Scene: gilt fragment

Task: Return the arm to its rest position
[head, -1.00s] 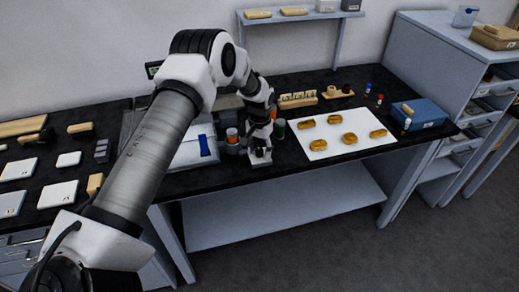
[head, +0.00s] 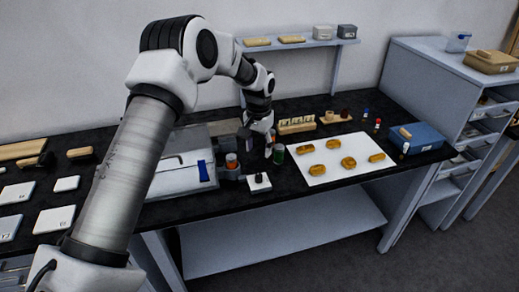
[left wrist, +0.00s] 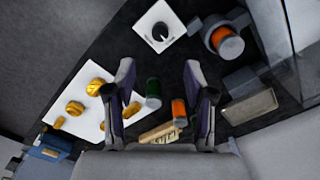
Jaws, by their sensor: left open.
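My left arm (head: 130,150) comes in from the left and arches over the black bench. My left gripper (head: 262,138) hangs above the bench near the small jars, partly hidden behind its own wrist. In the left wrist view its two fingers (left wrist: 159,80) are spread apart with nothing held between them. A white square plate with a dark round piece on it (head: 250,187) lies on the bench in front of the gripper. It also shows clear of the fingers in the left wrist view (left wrist: 146,24). My right gripper does not show.
A white sheet (head: 318,177) with several gold fragments lies to the right. A green jar (head: 278,155) and orange jars (head: 231,160) stand close to the gripper. A blue box (head: 425,138) is at the right end. A shelf (head: 300,45) is on the wall behind.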

